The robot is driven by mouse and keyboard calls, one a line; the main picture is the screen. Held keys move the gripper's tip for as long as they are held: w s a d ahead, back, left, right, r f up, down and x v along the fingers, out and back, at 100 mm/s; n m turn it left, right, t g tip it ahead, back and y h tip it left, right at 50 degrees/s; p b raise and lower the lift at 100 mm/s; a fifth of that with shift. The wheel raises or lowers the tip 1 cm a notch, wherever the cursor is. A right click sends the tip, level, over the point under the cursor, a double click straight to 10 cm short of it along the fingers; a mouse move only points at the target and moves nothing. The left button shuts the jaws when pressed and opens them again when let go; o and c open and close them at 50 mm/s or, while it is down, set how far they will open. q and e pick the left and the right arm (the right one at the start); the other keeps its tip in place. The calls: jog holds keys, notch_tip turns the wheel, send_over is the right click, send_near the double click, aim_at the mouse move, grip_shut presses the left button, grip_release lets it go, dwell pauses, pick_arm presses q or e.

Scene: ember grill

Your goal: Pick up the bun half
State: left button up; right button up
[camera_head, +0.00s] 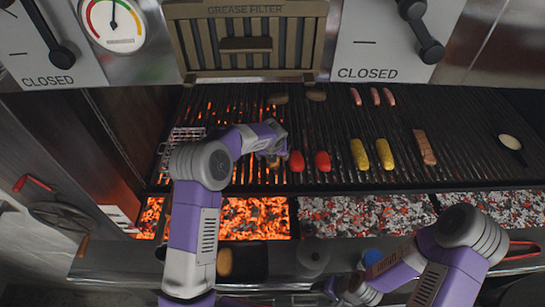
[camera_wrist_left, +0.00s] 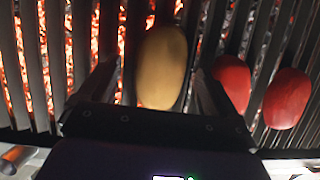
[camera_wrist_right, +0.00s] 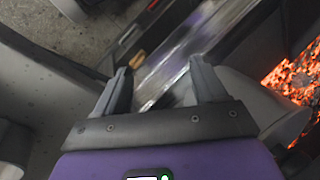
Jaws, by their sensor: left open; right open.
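A tan oval piece that looks like the bun half (camera_wrist_left: 162,67) lies on the grill bars in the left wrist view. In the head view it is mostly hidden by my left gripper (camera_head: 272,155). My left gripper (camera_wrist_left: 155,85) is open, with one finger on each side of the piece; whether they touch it I cannot tell. Another tan bun-like piece (camera_head: 224,262) lies in a dark tray at the front. My right gripper (camera_head: 338,289) is low over the front shelf. In the right wrist view it (camera_wrist_right: 162,82) is open and empty.
Two red pieces (camera_head: 322,161) lie just right of my left gripper, then yellow pieces (camera_head: 385,153) and a brown strip (camera_head: 425,147). Small sausages (camera_head: 375,96) and dark brown pieces (camera_head: 316,94) lie at the back. Glowing coals (camera_head: 255,217) show below the grill (camera_head: 455,120).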

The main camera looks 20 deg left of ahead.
pick_arm(q)
jog(key=shift+c, duration=0.2)
jog(key=c, duration=1.1)
